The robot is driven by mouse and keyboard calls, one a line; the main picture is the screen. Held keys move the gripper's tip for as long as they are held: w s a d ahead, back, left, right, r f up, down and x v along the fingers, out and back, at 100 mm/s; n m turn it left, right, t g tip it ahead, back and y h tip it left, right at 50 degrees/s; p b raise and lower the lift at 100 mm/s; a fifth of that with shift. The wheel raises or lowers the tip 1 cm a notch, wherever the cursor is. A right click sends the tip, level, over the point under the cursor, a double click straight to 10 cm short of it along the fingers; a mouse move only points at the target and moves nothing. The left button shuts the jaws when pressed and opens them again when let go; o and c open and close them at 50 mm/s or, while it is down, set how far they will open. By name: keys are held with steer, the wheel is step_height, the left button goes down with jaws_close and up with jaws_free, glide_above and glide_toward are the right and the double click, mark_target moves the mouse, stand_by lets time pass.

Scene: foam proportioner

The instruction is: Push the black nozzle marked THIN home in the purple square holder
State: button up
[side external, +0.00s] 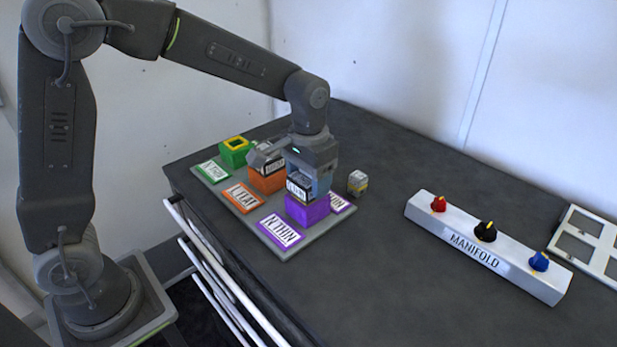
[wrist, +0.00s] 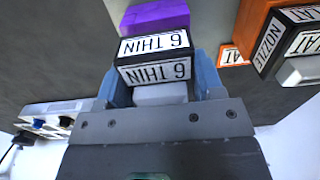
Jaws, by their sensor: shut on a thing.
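The black nozzle marked THIN (wrist: 154,58) is between the blue fingers of my gripper (wrist: 163,85), with its white labels reading "6 THIN" in the wrist view. In the side view my gripper (side external: 310,182) is shut on the nozzle (side external: 297,190) directly over the purple square holder (side external: 308,211). The purple holder also shows just beyond the nozzle in the wrist view (wrist: 158,15). The nozzle's lower end is at the holder's top; how deep it sits cannot be seen.
An orange holder (side external: 267,182) with another black nozzle (wrist: 292,38) stands close beside. A green holder (side external: 235,155) is farther back on the grey plate (side external: 318,236). A small grey-yellow block (side external: 357,183) is right of my gripper. The white manifold (side external: 487,245) carries red, black and blue knobs.

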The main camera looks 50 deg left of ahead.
steer(key=shift+f, duration=0.5)
stand_by(0.3)
steer(key=o, duration=1)
steer(key=shift+o, duration=1)
steer(key=shift+r, duration=3.05)
